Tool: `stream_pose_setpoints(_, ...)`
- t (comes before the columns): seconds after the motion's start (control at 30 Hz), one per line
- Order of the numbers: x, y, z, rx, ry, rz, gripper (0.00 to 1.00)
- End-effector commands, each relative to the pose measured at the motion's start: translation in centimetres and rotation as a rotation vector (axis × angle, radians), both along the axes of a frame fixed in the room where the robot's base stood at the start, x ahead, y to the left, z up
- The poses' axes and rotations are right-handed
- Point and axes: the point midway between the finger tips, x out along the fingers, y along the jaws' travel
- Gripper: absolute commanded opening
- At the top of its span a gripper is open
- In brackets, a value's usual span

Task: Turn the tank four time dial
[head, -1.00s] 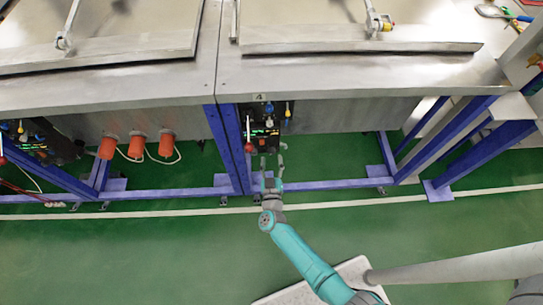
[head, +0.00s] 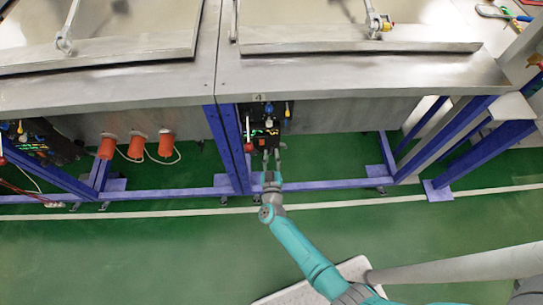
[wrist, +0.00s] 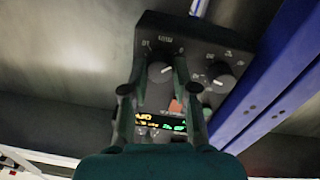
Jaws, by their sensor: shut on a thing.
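The tank four control box (head: 262,132) hangs under the front edge marked 4; it also fills the middle of the wrist view (wrist: 197,47). The time dial (wrist: 160,72) is a round black knob with a white mark on the box face. My gripper (head: 273,151) reaches up to the box from below. In the wrist view my gripper (wrist: 160,68) has one finger on each side of this dial and is shut on it. A second black knob (wrist: 222,80) is just right of the right finger. The panel labels are too blurred to read.
A red-knobbed lever (head: 248,147) stands at the box's left, close to my gripper. Orange cylinders (head: 136,146) with white hoses hang further left.

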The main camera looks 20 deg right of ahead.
Motion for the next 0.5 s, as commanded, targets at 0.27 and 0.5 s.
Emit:
stream_pose_setpoints(0.27, 0.01, 0.0, 0.02, 0.076, -0.025, 0.0, 0.0)
stream_pose_setpoints(0.5, 0.0, -0.05, 0.05, 0.246, -0.08, -0.001, 0.0)
